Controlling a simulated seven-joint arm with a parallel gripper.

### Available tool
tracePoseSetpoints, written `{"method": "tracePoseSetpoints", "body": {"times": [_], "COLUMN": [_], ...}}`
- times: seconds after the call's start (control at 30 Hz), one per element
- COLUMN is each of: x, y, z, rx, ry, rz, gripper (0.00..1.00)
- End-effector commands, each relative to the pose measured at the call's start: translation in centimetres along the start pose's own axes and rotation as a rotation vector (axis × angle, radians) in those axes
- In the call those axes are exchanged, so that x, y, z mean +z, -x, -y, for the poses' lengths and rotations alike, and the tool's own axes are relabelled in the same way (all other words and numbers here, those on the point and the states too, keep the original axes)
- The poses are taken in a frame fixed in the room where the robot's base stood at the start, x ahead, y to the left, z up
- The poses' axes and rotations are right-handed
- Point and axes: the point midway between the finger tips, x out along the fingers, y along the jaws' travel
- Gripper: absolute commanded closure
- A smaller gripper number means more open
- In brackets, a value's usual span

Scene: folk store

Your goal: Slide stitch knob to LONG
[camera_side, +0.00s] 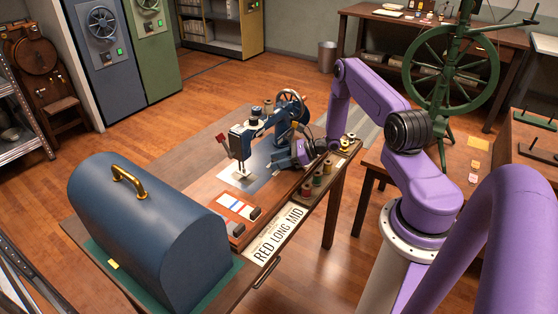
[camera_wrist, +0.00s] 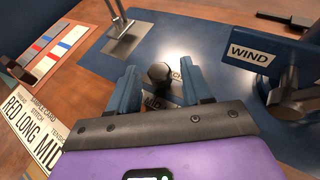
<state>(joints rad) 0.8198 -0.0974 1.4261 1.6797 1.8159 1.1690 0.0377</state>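My gripper (camera_wrist: 160,84) is open, with one blue finger on each side of the knob. I cannot tell whether either finger touches it. In the side view my gripper (camera_side: 290,153) is at the near right of the blue sewing machine (camera_side: 262,131), and the knob is hidden there. A LONG mark on the knob's scale is not visible.
A card reading "RED LONG MID" (camera_side: 278,236) lies at the table's front edge, beside a colour-striped panel (camera_side: 238,206). Thread spools (camera_side: 317,181) stand to the right. A blue domed case (camera_side: 150,225) fills the left. A "WIND" plate (camera_wrist: 250,54) is right of the knob.

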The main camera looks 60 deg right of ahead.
Motion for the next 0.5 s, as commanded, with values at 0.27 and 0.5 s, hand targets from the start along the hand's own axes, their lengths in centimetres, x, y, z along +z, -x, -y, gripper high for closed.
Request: {"method": "tracePoseSetpoints", "body": {"times": [0.27, 0.5], "x": [0.0, -0.5], "y": [0.1, 1.3], "z": [0.0, 2.2], "rx": [0.0, -0.004], "ry": [0.0, 0.001], "rz": [0.0, 0.002], "gripper": [1.0, 1.0]}}
